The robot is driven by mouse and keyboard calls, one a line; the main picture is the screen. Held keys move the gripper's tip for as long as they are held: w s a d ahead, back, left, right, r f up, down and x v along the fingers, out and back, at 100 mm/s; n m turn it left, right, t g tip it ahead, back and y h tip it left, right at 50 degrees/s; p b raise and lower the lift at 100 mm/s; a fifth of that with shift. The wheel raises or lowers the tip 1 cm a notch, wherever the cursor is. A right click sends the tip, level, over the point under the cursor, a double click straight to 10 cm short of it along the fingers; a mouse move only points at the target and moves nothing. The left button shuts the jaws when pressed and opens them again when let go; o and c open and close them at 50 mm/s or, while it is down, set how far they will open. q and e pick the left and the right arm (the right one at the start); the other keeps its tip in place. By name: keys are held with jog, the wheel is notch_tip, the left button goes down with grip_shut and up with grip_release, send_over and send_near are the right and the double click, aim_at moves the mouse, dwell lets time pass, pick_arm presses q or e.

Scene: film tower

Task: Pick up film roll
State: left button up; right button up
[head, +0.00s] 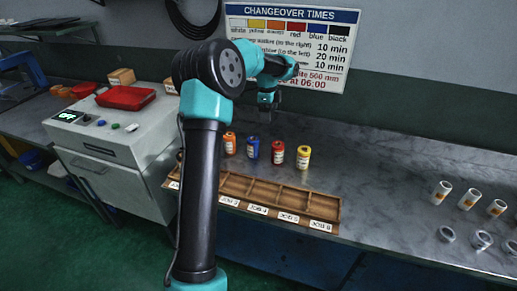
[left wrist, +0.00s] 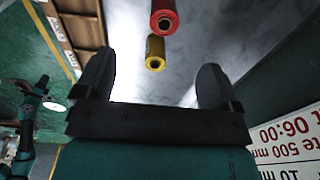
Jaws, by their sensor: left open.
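Several film rolls stand upright in a row on the grey bench in the head view: orange (head: 229,144), blue (head: 252,148), red (head: 278,153) and yellow (head: 303,157). My left gripper (head: 268,103) hangs above and behind the row, apart from the rolls. In the left wrist view its two fingers (left wrist: 154,80) are spread with nothing between them. The yellow roll (left wrist: 155,53) and the red roll (left wrist: 164,17) show beyond the fingertips. A teal arm at the left edge there seems to be my right one; its jaws are too small to read.
A wooden tray (head: 262,188) with job labels lies in front of the rolls. White cylinders (head: 468,199) and rings (head: 481,240) stand at the right. A grey machine (head: 110,145) stands at the left. The bench between the yellow roll and the white cylinders is clear.

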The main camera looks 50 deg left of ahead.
pick_arm(q)
send_over(253, 139)
jog(key=f, duration=0.1)
jog(key=shift+w+f+g+y, duration=0.15)
jog(key=shift+w+g+y, duration=0.1)
jog(key=shift+g+y, duration=0.05)
jog(key=shift+d+f, duration=0.1)
notch_tip(253, 139, down, 12)
dwell(0.4)
jog(key=shift+f, duration=0.1)
jog(key=shift+s+f, duration=0.15)
jog(key=shift+f, duration=2.4)
jog(key=shift+c, duration=0.2)
